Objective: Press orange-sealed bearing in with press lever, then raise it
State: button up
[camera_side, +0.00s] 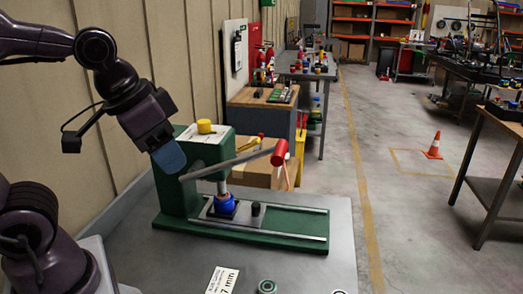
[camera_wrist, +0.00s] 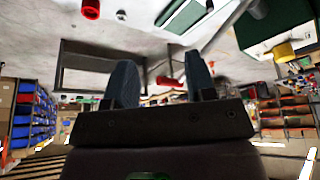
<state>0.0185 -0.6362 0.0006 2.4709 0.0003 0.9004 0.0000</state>
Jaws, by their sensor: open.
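The green press (camera_side: 177,192) stands on the grey table. Its grey press lever (camera_side: 232,165) slopes up to the right to a red handle (camera_side: 281,152). A blue piece (camera_side: 224,204) sits on the press bed under the ram. I cannot make out an orange-sealed bearing. My gripper (camera_side: 170,158) is at the lever's left end in the side view, clear of the red handle; whether it touches the lever is unclear. In the wrist view, my gripper's fingers (camera_wrist: 162,78) are apart with nothing held between them. Part of the green press (camera_wrist: 276,27) shows at upper right.
A yellow knob (camera_side: 205,126) tops the press. A black cylinder (camera_side: 256,208) stands on the bed. A white label card (camera_side: 222,280) and a small green-ringed round part (camera_side: 267,286) lie in front. The table's right side is mostly bare.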

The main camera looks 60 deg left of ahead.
jog(key=w+d+r+n+g, duration=0.1)
jog(key=w+d+r+g, duration=0.15)
jog(key=w, duration=1.05)
jog(key=n+g+y, duration=0.2)
jog(key=n+g, duration=0.2)
jog(key=n, duration=0.4)
send_near(281, 147)
jog(key=x, duration=0.9)
jog(key=shift+s+f, duration=0.1)
jog(key=shift+f, duration=0.25)
grip_shut()
